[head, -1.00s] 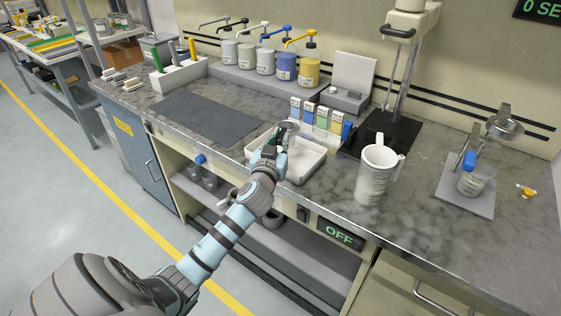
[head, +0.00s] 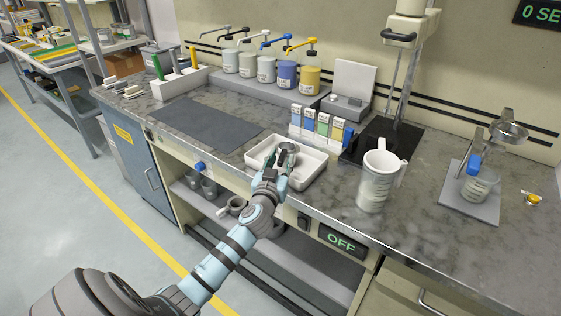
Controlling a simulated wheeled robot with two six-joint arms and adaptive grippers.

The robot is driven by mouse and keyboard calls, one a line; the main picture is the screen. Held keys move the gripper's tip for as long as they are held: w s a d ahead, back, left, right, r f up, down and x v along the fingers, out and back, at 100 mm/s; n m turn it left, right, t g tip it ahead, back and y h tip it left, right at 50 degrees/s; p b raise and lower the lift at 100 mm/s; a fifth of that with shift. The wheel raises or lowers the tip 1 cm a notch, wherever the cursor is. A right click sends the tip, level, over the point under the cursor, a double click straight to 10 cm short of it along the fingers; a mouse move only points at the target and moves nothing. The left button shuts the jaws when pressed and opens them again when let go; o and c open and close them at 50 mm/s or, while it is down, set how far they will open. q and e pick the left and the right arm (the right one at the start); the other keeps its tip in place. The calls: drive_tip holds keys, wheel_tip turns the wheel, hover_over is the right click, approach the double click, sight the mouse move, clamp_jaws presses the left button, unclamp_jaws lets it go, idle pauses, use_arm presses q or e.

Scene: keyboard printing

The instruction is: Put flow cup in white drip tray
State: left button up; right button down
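The flow cup (head: 289,147) is a small grey metal cup, seen in the head view over the inside of the white drip tray (head: 318,170). My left gripper (head: 279,160) is at the tray's near side, its fingers closed around the near side of the cup. The fingers and wrist hide part of the cup and of the tray's front rim. I cannot tell whether the cup's bottom touches the tray floor. My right gripper is not in view.
A white-handled pitcher (head: 376,185) stands right of the tray. Small coloured boxes (head: 322,125) stand behind it. A dark mat (head: 208,122) lies to its left. A stand (head: 468,205) with a beaker is at far right. Grey cups sit on the shelf below.

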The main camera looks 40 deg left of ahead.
use_arm(q)
drive_tip(key=shift+r, duration=0.1)
drive_tip(key=v, duration=1.2)
drive_tip(key=s+f+m+g+h, duration=0.1)
drive_tip(key=s+f+g, duration=0.2)
drive_tip(key=f, duration=0.8)
drive_tip(key=s+f+m+g+h, duration=0.1)
drive_tip(key=s+f+g, duration=0.15)
drive_tip(key=f, duration=0.75)
drive_tip(key=s+f+m+g+h, duration=0.15)
drive_tip(key=s+f, duration=0.25)
drive_tip(key=f, duration=0.7)
drive_tip(key=s+d+f+g+h, duration=0.1)
drive_tip(key=s+d+f+g, duration=0.1)
drive_tip(key=s+f, duration=0.4)
drive_tip(key=s+d+f+m+g+h, duration=0.1)
drive_tip(key=s+d+f+g, duration=0.2)
drive_tip(key=s, duration=1.1)
drive_tip(key=s+d+f+g+h, duration=0.1)
drive_tip(key=s+d+f+g, duration=0.2)
drive_tip(key=s+f, duration=0.6)
drive_tip(key=shift+s+d+f+m, duration=0.25)
drive_tip(key=shift+s+d+m, duration=0.1)
drive_tip(key=shift+s+d, duration=0.3)
